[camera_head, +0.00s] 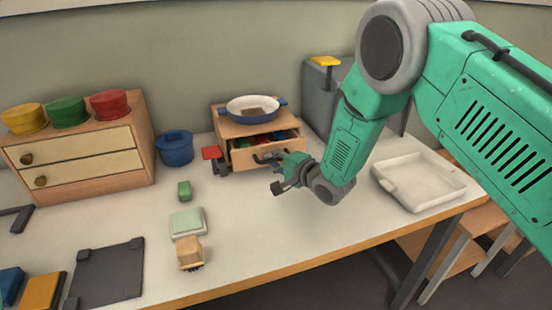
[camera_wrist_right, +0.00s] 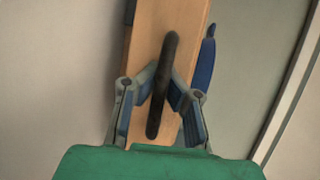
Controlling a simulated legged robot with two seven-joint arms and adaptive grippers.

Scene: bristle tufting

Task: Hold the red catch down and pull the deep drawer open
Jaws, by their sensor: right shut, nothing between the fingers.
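The small wooden cabinet (camera_head: 232,127) stands at the back of the table. Its deep drawer (camera_head: 245,158) is partly open, with red, green and blue things (camera_head: 270,139) inside. The red catch (camera_head: 211,153) sits at the cabinet's left side, above a dark base; nothing touches it. My right gripper (camera_head: 262,160) is at the drawer front. In the right wrist view, the dark bar handle (camera_wrist_right: 162,85) crosses between the views of the two fingers of my right gripper (camera_wrist_right: 162,85), which is shut without gripping it. My left gripper is not in view.
A blue pan (camera_head: 253,109) rests on the cabinet. A white tray (camera_head: 418,182) lies right. The table's front middle is clear.

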